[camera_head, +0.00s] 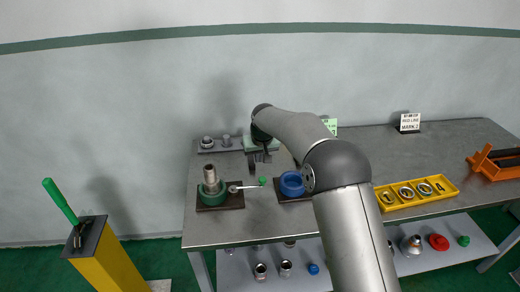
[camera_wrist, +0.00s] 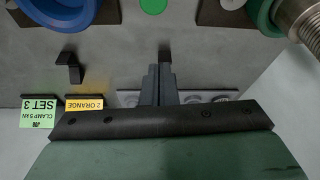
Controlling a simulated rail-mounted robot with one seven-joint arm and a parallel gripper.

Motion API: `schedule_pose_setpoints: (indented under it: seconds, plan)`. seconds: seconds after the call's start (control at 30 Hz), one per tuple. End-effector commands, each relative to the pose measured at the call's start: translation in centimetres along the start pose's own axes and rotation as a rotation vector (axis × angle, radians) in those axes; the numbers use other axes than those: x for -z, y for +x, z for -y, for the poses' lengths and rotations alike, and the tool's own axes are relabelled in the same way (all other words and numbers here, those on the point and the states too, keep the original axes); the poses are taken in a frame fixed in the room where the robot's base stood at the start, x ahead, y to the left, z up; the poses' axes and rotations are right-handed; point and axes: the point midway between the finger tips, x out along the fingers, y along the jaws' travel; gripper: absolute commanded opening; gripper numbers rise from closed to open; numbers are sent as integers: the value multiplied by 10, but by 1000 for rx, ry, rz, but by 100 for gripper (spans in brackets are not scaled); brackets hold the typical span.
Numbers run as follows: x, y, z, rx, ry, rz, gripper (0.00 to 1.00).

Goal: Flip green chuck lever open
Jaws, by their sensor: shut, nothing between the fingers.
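The green chuck (camera_head: 212,196) sits on a dark base plate at the left of the table, with a metal pipe (camera_head: 210,175) upright in it. Its lever (camera_head: 245,187) points right from a pale pivot, lying low, and ends in a green knob (camera_head: 263,181). In the wrist view the knob (camera_wrist: 153,5) is at the top edge, and the green chuck (camera_wrist: 263,18) and pipe (camera_wrist: 300,22) are cut off at top right. My gripper (camera_head: 253,168) is shut and empty above the table, behind the lever. Its fingers (camera_wrist: 160,80) are together and apart from the knob.
A blue chuck (camera_head: 291,184) stands just right of the knob, partly behind my arm. A grey rack of fittings (camera_head: 207,145) and label cards lie at the back. A yellow tray (camera_head: 418,191) is to the right. A yellow post with a green-handled lever (camera_head: 62,203) stands left of the table.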

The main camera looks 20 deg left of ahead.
Motion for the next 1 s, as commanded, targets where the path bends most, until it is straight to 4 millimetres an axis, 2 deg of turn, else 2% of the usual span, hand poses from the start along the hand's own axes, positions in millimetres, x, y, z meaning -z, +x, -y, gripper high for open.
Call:
schedule_pose_setpoints:
  seconds: [0.17,0.4,0.57,1.0]
  plan:
    - [0,33,0,0,0,3,0]
    - [-25,27,0,0,-1,1,0]
    - [-36,26,0,0,0,1,0]
    - [-40,26,0,-1,2,-1,0]
